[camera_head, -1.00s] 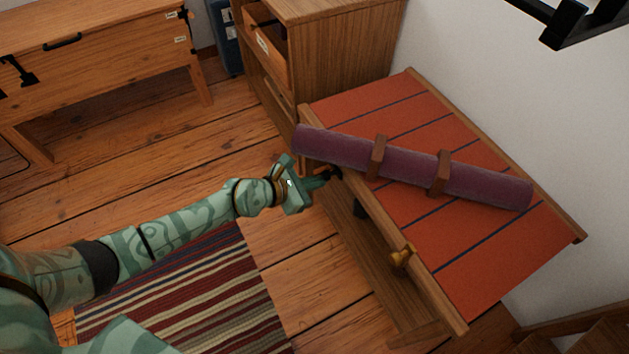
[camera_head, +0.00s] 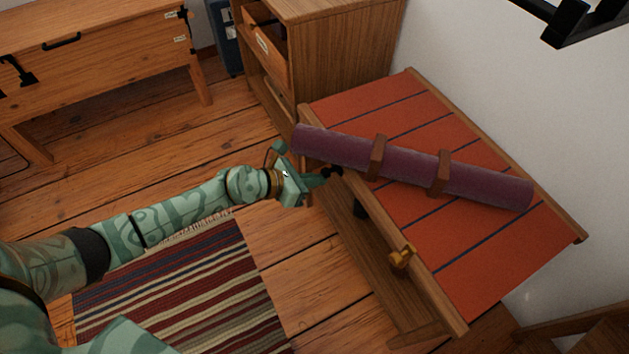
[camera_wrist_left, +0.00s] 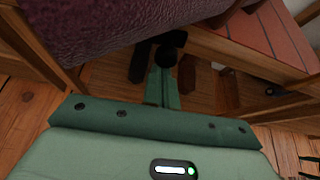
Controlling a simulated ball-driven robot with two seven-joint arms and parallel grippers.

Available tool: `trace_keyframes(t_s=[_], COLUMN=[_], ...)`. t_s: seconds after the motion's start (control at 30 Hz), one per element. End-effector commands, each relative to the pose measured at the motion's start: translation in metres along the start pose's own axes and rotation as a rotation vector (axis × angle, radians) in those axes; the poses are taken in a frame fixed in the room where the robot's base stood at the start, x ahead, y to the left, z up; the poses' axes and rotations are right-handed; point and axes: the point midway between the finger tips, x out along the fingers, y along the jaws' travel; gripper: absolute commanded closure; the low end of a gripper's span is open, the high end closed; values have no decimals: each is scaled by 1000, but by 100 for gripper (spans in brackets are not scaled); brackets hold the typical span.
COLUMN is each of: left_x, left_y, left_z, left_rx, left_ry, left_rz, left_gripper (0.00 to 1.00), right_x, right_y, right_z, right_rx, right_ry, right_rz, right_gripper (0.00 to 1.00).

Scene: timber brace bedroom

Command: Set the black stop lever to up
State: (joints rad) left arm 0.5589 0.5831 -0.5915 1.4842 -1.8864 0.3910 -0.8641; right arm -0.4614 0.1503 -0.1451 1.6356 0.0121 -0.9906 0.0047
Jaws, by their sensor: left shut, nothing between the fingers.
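The black stop lever (camera_head: 333,170) is on the near left edge of the orange-topped bench, just under the left end of a purple roll. It also shows in the left wrist view as a black bar with a round end (camera_wrist_left: 141,62). My left gripper (camera_head: 321,180) is shut and empty. Its fingertips are right at the lever; I cannot tell whether they touch it. In the left wrist view the green fingers (camera_wrist_left: 162,88) point at the black part and overlap its lower end. My right gripper is not in view.
The purple roll (camera_head: 480,185), strapped on the bench top (camera_head: 500,265), overhangs close above my left gripper. A brass lever (camera_head: 402,257) is farther along the same edge. A wooden cabinet (camera_head: 340,50) stands behind. The floor by the striped rug (camera_head: 200,290) is clear.

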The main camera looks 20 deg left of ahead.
Motion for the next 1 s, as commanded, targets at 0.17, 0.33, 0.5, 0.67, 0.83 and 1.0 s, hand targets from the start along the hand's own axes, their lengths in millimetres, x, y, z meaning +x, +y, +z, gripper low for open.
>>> trace_keyframes(t_s=[0.17,0.33,0.5,0.67,0.83,1.0], left_x=[-4,-8,-11,-13,-15,-16], left_y=[1,2,3,2,2,1], left_z=[9,17,23,26,29,31], left_rx=[-123,-247,-352,-474,-567,-607], left_ry=[-2,-4,-3,-3,-1,-1], left_rz=[-65,-130,-186,-248,-297,-319], left_gripper=[100,100,100,100,100,100], right_x=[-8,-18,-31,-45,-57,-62], right_y=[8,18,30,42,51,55], right_z=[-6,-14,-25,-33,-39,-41], right_rx=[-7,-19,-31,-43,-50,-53], right_ry=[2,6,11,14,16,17], right_rz=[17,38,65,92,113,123], right_gripper=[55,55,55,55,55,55])
